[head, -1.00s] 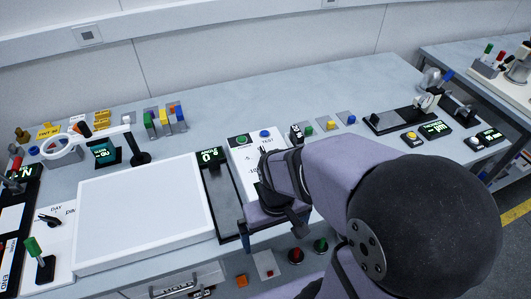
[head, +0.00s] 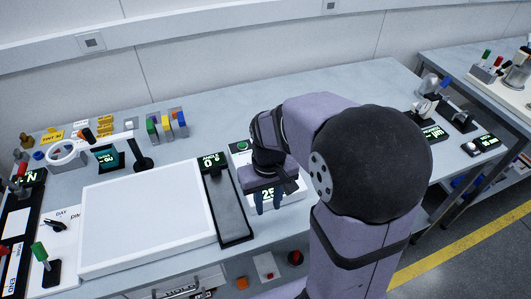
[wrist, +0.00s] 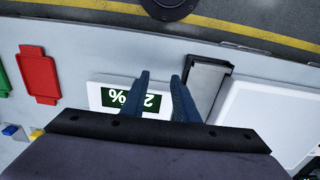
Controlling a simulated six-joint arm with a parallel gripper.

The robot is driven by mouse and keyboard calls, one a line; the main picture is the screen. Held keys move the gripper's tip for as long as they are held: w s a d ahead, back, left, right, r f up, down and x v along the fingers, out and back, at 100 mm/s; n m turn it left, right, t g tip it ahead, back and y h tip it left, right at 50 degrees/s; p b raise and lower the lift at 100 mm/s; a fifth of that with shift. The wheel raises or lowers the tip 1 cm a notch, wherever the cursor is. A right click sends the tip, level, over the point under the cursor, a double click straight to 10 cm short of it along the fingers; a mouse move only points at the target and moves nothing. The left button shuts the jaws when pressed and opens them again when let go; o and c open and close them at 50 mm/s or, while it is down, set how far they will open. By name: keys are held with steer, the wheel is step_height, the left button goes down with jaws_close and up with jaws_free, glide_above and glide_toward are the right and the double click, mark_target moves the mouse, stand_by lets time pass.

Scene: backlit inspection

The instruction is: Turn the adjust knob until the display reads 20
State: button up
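A white panel with a lit green display (head: 268,194) stands near the table's front edge. The display reads about 25 in the head view. In the wrist view the same display (wrist: 118,98) appears upside down as a 2, a covered digit and a percent sign. My gripper (head: 267,207) hangs over this panel. Its two blue fingers are apart with nothing visible between them, also in the wrist view (wrist: 160,77). One finger partly covers the display. I cannot make out the adjust knob; my gripper and arm hide much of the panel.
A dark grey slide plate (head: 228,205) lies just left of the panel, beside a large white light table (head: 145,215). A small display (head: 210,162) reads 0 behind the plate. A red tray (wrist: 38,75) shows in the wrist view.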

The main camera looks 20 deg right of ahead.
steer(key=w+d+r+p, duration=0.1)
steer(key=w+r, duration=0.1)
steer(key=w, duration=0.2)
steer(key=w+d+r+p, duration=0.2)
steer(key=w, duration=0.3)
steer(key=w+d+r+p, duration=0.1)
steer(key=w+r, duration=0.1)
steer(key=w, duration=0.3)
steer(key=shift+w+d+r+p, duration=0.1)
steer(key=shift+d+r+p, duration=0.05)
steer(key=shift+d+p, duration=0.15)
steer(key=shift+w+d+r, duration=0.1)
steer(key=shift+w+d, duration=0.05)
steer(key=shift+w, duration=0.35)
steer(key=shift+f+p, duration=1.2)
steer(key=shift+f, duration=2.45)
jaws_close()
